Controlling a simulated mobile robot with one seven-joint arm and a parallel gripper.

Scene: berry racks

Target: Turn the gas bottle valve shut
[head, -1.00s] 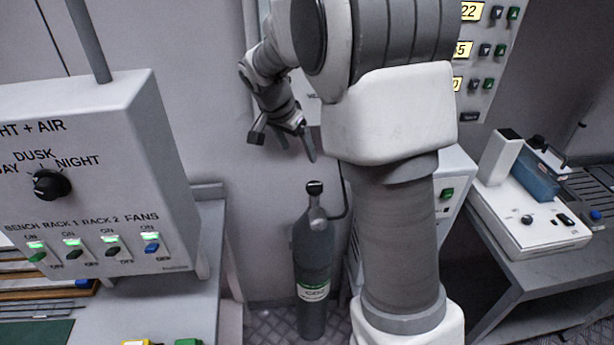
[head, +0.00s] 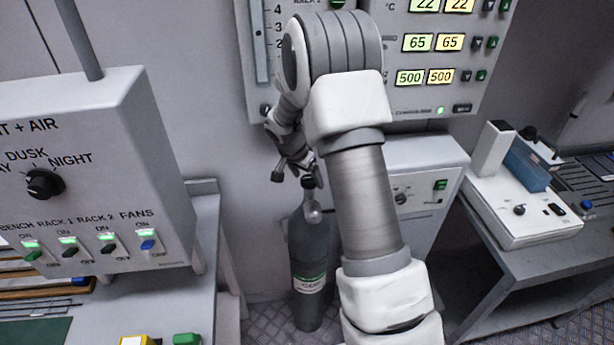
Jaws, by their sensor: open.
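The gas bottle (head: 309,262) is a dark grey cylinder with a green and white label, standing upright on the floor by the wall. Its black valve knob (head: 309,181) is at the top, above the metal neck. My gripper (head: 294,178) is open at the bottle's top. One finger shows left of the knob; the other is largely hidden at the knob and arm. I cannot tell whether the fingers touch the knob.
A control box (head: 95,170) with a dial and switches stands at the left. A climate panel (head: 430,60) hangs on the back wall. A white cabinet (head: 425,165) stands right of the bottle. A bench (head: 500,215) with a white device is at the right.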

